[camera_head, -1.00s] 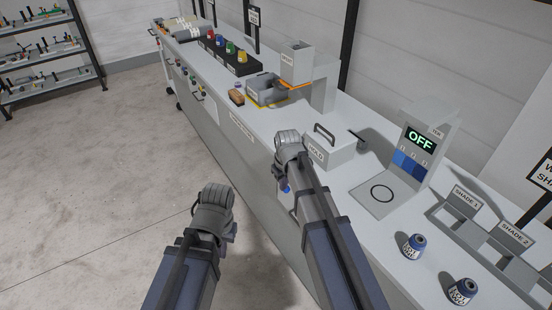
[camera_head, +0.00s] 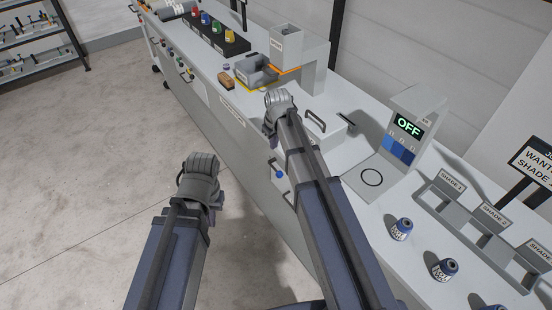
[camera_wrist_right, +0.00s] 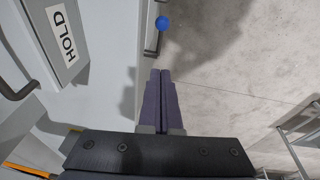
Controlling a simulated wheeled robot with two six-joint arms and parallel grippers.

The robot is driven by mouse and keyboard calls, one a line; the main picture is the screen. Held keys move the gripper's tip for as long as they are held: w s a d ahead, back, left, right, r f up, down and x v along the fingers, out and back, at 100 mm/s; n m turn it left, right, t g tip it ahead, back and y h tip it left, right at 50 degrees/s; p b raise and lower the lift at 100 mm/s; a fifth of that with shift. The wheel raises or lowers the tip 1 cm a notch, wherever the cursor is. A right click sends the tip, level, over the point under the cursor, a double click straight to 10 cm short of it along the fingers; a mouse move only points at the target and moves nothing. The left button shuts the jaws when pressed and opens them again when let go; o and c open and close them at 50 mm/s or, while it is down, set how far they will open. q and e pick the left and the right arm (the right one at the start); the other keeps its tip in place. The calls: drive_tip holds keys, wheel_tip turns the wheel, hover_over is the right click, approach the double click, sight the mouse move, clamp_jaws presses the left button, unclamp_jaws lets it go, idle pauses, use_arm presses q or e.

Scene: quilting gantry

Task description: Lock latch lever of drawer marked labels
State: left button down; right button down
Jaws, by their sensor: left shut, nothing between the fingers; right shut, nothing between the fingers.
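A blue ball knob (camera_head: 278,174), seemingly the end of a lever, shows on the counter's front face below the HOLD box. It also shows in the right wrist view (camera_wrist_right: 162,23), ahead of the fingertips and apart from them. No drawer marking that reads "labels" is legible. My right gripper (camera_wrist_right: 160,72) is shut and empty beside the counter's front edge; in the head view its wrist (camera_head: 278,105) hides part of the HOLD box. My left gripper (camera_head: 213,196) is shut and empty over the floor, left of the counter. Its fingertips are mostly hidden.
The long counter (camera_head: 225,127) carries a HOLD box (camera_head: 322,138), a lit OFF device (camera_head: 408,126), shade trays (camera_head: 455,203) and blue spools (camera_head: 401,229). Small handles and knobs line its far front. The floor (camera_head: 90,180) on the left is clear.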

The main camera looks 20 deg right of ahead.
drive_tip(key=b, duration=1)
hover_over(277, 171)
drive_tip(key=a, duration=0.1)
drive_tip(key=s+x, duration=0.2)
drive_tip(key=x, duration=0.8)
drive_tip(key=f, duration=0.1)
drive_tip(key=f+b, duration=0.2)
drive_tip(key=shift+s+d, duration=0.3)
drive_tip(key=shift+s, duration=0.05)
drive_tip(key=shift+s+d+f+b, duration=0.1)
drive_tip(key=shift+s+f+b, duration=0.05)
drive_tip(key=shift+b, duration=0.25)
